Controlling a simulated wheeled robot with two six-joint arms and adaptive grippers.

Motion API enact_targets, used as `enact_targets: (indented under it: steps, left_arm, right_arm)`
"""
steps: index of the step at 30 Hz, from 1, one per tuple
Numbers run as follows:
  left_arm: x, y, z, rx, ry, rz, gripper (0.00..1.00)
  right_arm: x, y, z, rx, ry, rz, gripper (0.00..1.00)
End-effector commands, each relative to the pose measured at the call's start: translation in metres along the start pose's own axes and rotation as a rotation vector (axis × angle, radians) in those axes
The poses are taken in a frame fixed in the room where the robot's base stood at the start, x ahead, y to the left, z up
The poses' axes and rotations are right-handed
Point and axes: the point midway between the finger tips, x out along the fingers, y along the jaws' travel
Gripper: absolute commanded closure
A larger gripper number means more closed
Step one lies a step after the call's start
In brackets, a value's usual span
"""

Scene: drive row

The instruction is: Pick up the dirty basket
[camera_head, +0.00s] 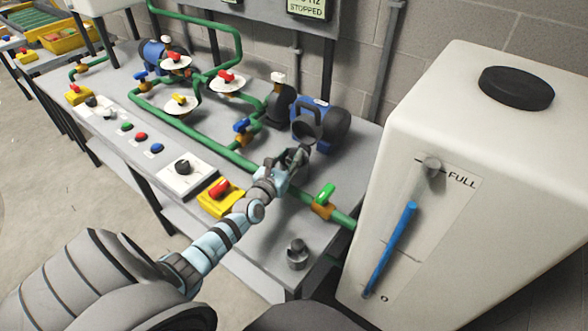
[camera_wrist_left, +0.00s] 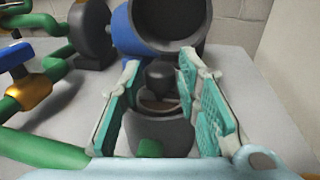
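My left gripper (camera_head: 294,158) reaches over the bench to the pipe line, beside the blue-and-black motor (camera_head: 322,126). In the left wrist view its two teal-padded fingers (camera_wrist_left: 160,68) are apart. Between them is a dark grey round body with a dark knob on top (camera_wrist_left: 160,80), and a brownish rim shows below the knob. This may be the dirty basket in its pot, but I cannot tell for sure. I see no clear contact with the finger pads. In the head view the gripper mostly hides it. My right gripper is not in view.
A large white tank (camera_head: 470,190) with a blue level gauge stands right of the bench. A green-handled valve (camera_head: 325,194) is right of the gripper. A small grey metal piece (camera_head: 297,254) stands on the bench's front right. A yellow switch box (camera_head: 221,197) is left of my arm.

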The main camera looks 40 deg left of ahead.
Motion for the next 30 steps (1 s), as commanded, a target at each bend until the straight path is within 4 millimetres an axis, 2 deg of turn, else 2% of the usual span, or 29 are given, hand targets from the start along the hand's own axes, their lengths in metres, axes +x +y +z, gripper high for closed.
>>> enact_targets:
  steps: [1,3,9,15,26,30]
  left_arm:
    - [0.008,0.0,-0.005,-0.002,0.0,0.001,0.7]
    - [0.013,0.0,-0.004,-0.001,0.001,0.001,0.7]
    - [0.014,0.0,-0.001,-0.002,0.002,0.0,0.72]
    - [0.013,0.0,-0.001,-0.002,0.001,0.0,1.0]
    - [0.013,0.0,0.0,-0.002,0.0,0.0,1.0]
    - [0.013,0.0,0.008,-0.003,0.0,0.0,1.0]
  right_arm:
    - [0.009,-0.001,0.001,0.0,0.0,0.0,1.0]
    - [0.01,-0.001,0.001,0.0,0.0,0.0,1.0]
    - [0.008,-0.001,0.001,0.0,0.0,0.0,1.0]
    - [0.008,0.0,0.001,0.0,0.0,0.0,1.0]
    - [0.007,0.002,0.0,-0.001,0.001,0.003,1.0]
    - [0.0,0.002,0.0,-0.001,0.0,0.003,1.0]
